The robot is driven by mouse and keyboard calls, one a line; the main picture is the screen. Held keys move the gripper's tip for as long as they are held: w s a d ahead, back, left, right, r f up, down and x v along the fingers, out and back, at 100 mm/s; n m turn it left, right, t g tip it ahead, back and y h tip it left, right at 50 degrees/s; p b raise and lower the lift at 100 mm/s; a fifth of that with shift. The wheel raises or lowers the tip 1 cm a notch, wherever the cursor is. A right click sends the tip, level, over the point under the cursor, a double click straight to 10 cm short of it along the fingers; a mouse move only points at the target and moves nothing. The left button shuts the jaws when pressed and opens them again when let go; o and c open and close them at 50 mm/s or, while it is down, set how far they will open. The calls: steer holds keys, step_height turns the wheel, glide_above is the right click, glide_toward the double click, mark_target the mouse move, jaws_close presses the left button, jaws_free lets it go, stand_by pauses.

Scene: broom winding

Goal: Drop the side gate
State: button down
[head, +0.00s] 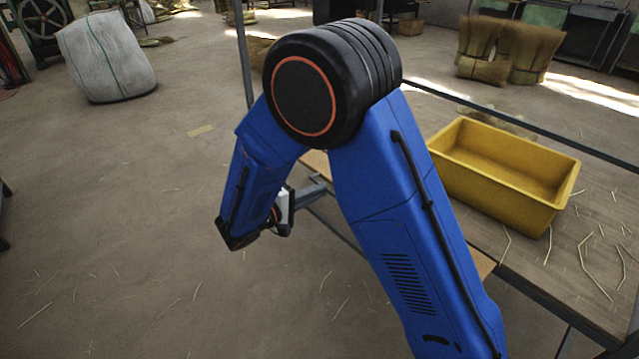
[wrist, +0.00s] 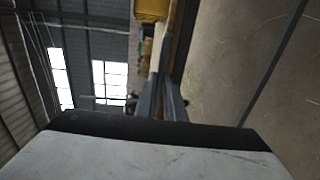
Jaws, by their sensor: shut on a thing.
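My gripper (head: 318,187) reaches right from the wrist, beside the left side of the bench frame. The wrist view shows its two grey fingers (wrist: 160,95) close together, end-on to a narrow brown and dark edge. What I take for the side gate is the tan board (head: 484,262) along the bench's left side; a brown strip in the wrist view (wrist: 181,38) seems to be the same board. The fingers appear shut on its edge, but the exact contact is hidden. My arm covers most of the board.
A yellow bin (head: 480,190) stands on the bench top (head: 595,265), with loose straws around it. A thin metal rail (head: 530,122) runs behind the bin, and an upright post (head: 243,55) rises behind my arm. A white bale (head: 105,58) stands far left. The left floor is mostly clear.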

steer(key=shift+s+a+f, duration=0.15)
steer(key=shift+f, duration=0.8)
steer(key=c, duration=1.8)
jaws_free()
steer(key=shift+c, duration=0.2)
steer(key=v, duration=1.7)
steer(key=shift+a, duration=0.2)
steer(key=shift+f, duration=0.1)
steer(key=shift+c, duration=0.7)
